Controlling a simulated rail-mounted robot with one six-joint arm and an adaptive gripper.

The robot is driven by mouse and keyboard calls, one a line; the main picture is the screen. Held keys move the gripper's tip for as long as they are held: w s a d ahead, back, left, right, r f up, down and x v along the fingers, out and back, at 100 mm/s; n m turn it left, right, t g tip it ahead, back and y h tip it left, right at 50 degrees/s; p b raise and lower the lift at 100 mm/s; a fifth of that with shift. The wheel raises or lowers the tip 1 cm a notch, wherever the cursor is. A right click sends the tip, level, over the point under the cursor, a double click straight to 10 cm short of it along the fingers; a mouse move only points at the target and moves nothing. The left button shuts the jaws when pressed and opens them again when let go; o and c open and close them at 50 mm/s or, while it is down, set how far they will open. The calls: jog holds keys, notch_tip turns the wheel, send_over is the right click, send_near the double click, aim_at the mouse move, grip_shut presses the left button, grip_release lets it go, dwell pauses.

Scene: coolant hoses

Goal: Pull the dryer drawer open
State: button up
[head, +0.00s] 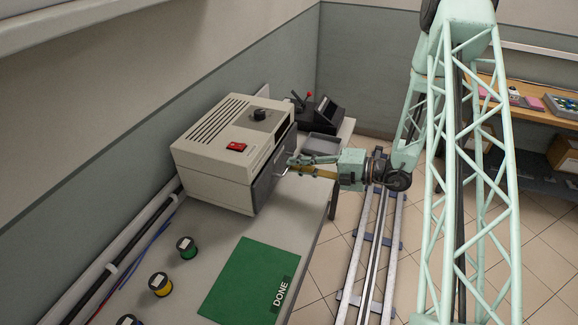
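The dryer (225,150) is a beige box with vents, a black knob and a red switch on top. It stands on the grey bench against the wall. Its dark drawer front (265,180) faces right, with a pale handle (281,175) on it. The drawer front looks flush or nearly flush with the body. My gripper (290,163) reaches in from the right, with its fingertips at the handle. The fingers are small here, and I cannot tell whether they are closed on the handle or only beside it.
A green mat marked DONE (250,278) lies on the bench in front. A grey tray (322,144) and a black device with a red-knobbed lever (318,112) sit behind the dryer. My rail runs along the floor at right.

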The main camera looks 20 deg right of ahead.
jog(key=shift+x, duration=1.3)
grip_shut()
